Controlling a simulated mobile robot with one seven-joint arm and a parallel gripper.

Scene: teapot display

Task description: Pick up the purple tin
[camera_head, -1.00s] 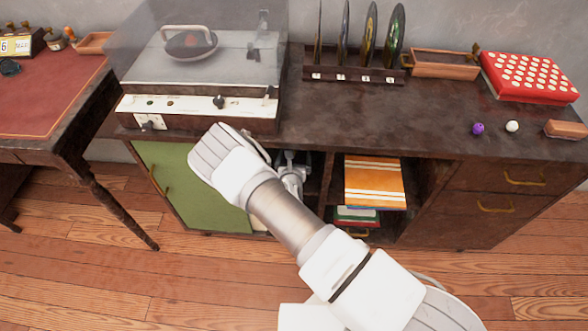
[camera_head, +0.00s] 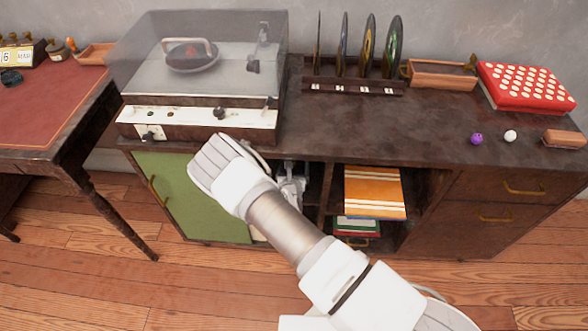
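A small, round purple object (camera_head: 477,139) sits on the right part of the dark cabinet top, beside a small white ball. It is the only purple thing I can make out, and it looks more like a ball than a tin. My white arm reaches up from the bottom right to the cabinet's front. My gripper (camera_head: 291,188) shows only in part behind the arm, in front of the cabinet's open shelf, far left of and below the purple object. Its fingers are too small and covered to tell whether they are open or hold anything.
A record player (camera_head: 200,75) under a clear lid fills the cabinet's left end. A record rack (camera_head: 355,87), a wooden tray (camera_head: 442,75), a red dotted box (camera_head: 526,87) and a brown block (camera_head: 564,139) stand on the top (camera_head: 390,125). The middle front is clear. A red-topped desk (camera_head: 45,110) stands left.

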